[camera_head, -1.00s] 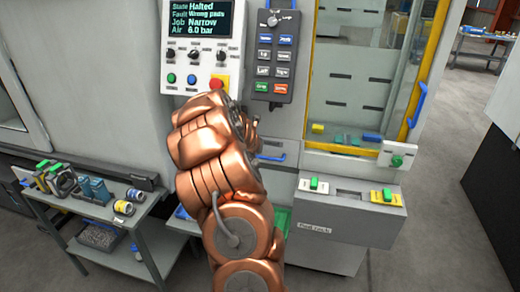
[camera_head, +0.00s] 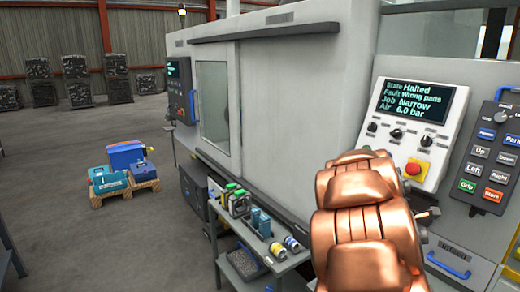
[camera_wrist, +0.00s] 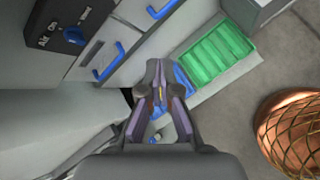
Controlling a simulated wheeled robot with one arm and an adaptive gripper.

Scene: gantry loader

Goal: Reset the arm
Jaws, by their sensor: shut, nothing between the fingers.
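My gripper (camera_wrist: 157,85) is in the wrist view, with its fingers together and nothing between them. It is above a low shelf area beside a green tray (camera_wrist: 215,58) and a blue item partly hidden behind the fingers. In the head view my copper arm rises at the lower right, in front of the machine's control panel (camera_head: 418,118). The gripper itself is hidden there. The panel screen reads Halted, Wrong pads, Narrow and 6.0 bar. A dark button pendant (camera_head: 487,158) hangs to its right.
A grey cart (camera_head: 262,258) with green, blue and yellow parts stands left of my arm. A pallet (camera_head: 122,186) with blue boxes is on the open floor at the left. Drawers with blue handles (camera_wrist: 108,62) lie close to the gripper.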

